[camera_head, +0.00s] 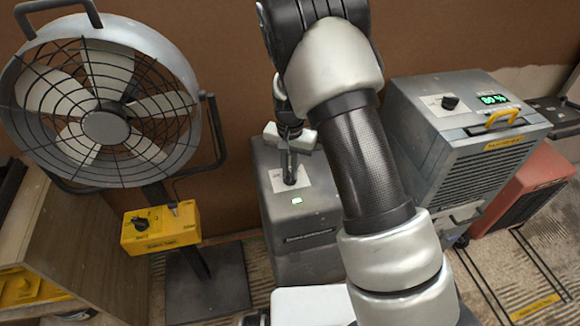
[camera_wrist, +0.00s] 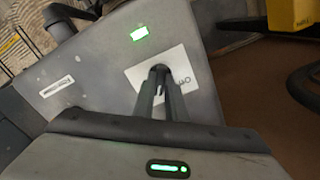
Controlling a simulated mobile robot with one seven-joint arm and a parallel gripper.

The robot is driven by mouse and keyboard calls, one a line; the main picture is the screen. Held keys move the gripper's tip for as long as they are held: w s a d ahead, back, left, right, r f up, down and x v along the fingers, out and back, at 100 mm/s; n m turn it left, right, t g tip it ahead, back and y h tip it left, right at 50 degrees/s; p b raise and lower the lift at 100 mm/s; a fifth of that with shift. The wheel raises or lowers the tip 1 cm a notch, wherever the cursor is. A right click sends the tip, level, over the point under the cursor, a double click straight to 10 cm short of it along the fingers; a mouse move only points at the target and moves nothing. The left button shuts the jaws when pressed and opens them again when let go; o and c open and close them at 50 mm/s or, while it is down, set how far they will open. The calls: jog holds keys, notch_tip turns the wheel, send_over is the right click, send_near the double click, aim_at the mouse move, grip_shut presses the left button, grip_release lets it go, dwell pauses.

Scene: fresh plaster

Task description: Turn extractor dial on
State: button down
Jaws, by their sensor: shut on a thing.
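The extractor is the grey box (camera_head: 316,258) at the middle of the head view, and its sloping top fills much of the wrist view (camera_wrist: 95,75). A white label plate (camera_wrist: 188,66) lies on that top, with the small dark dial (camera_head: 290,181) on it. My gripper (camera_head: 291,165) reaches down to the plate, its fingers shut on the dial; they also show in the wrist view (camera_wrist: 160,76). The fingers hide most of the dial, so its pointer cannot be read. A small green light (camera_wrist: 139,33) glows on the top beside the plate.
A large fan (camera_head: 105,127) with a yellow control box (camera_head: 160,229) stands at left. A grey dehumidifier-like unit (camera_head: 455,150) with a dark knob and green display stands at right, beside a red unit (camera_head: 535,180). A brown wall is close behind.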

aim_at(290, 173)
jog(key=shift+w+m+p, duration=0.1)
jog(key=shift+m+p, duration=0.25)
jog(key=shift+m, duration=0.75)
jog(key=c, duration=1.8)
grip_release()
jog(key=shift+r, duration=0.1)
notch_tip(290, 173, up, 17)
jog(key=p, duration=0.2)
jog(key=shift+r, duration=0.15)
jog(key=shift+p, duration=0.3)
